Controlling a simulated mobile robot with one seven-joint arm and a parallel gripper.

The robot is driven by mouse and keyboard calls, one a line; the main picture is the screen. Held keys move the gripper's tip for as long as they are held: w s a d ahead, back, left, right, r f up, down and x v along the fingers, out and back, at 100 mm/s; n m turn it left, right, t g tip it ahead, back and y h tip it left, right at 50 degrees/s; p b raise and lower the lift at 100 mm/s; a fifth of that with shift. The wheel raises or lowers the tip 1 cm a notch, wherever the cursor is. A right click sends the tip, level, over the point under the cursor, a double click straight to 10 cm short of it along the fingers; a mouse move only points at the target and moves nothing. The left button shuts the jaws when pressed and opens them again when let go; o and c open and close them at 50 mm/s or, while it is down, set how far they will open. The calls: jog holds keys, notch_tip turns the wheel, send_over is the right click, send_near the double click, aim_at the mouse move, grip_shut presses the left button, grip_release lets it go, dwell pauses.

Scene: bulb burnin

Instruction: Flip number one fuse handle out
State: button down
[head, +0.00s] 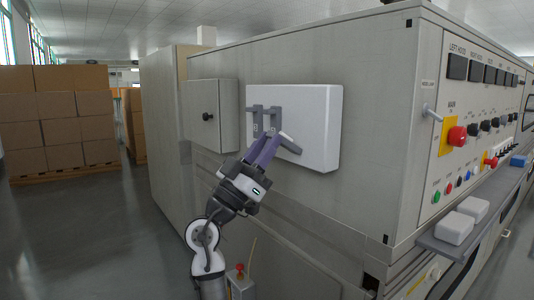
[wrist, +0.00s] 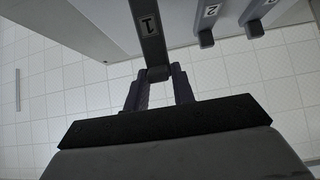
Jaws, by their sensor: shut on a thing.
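The number one fuse handle (wrist: 148,30) is a dark grey bar marked "1" in the wrist view. My gripper (wrist: 157,88) is shut on its near end, one finger on each side. In the head view this handle (head: 291,145) shows as a grey bar slanting out from the lower right of the handle group on the white panel (head: 318,118). My gripper (head: 274,140) meets its outer end there. Handles number two (wrist: 207,22) and number three (wrist: 254,20) stand beside it, apart from my fingers. The handle's hinge is not clear.
A small grey box with a black knob (head: 207,117) is left of the panel. A control face with a red button (head: 457,136) and a ledge (head: 470,239) is at the right. Stacked cartons (head: 60,120) stand far left. The floor at left is clear.

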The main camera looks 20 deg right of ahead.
jog(key=shift+d+f, duration=0.3)
jog(key=shift+f, duration=0.2)
jog(key=c, duration=1.3)
grip_release()
jog(key=shift+w+d+f, duration=0.1)
jog(key=shift+w, duration=0.05)
jog(key=shift+r, duration=0.2)
jog(key=shift+a+f, duration=0.1)
jog(key=shift+a, duration=0.15)
jog(key=shift+a+f, duration=0.15)
jog(key=shift+f, duration=0.05)
jog(key=s+a, duration=0.1)
jog(key=a, duration=0.3)
jog(key=s+a+p, duration=0.1)
jog(key=s+a, duration=0.1)
jog(key=a, duration=0.1)
jog(key=s+a, duration=0.1)
jog(key=a, duration=0.3)
jog(key=shift+s+a+f, duration=0.2)
jog(key=shift+s+a, duration=0.05)
jog(key=shift+a, duration=0.05)
